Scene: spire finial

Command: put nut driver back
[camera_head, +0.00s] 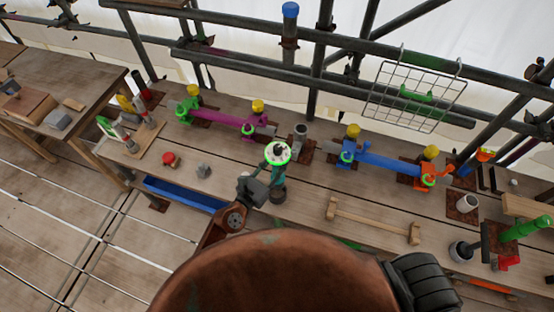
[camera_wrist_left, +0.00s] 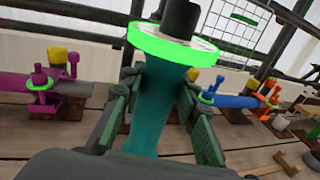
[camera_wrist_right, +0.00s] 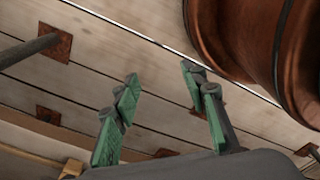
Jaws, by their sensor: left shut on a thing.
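The nut driver (camera_head: 278,154), as I take it, has a teal tapered handle, a bright green ring around a white disc and a dark cylinder on top. My left gripper (camera_head: 266,184) is shut on its teal handle and holds it roughly upright above the bench. The left wrist view shows the nut driver (camera_wrist_left: 157,105) between the two finger pads, its ring above the fingertips. My right gripper (camera_wrist_right: 160,85) is open and empty above the plank floor; I cannot make it out in the head view.
The plank bench (camera_head: 300,216) carries clamped magenta (camera_head: 215,116) and blue (camera_head: 390,163) pipes. A small tool rack (camera_head: 130,137) stands at the left, with a blue trough (camera_head: 185,195) in front. A wooden stretcher (camera_head: 372,221) lies right of centre. A wire basket (camera_head: 414,91) hangs behind.

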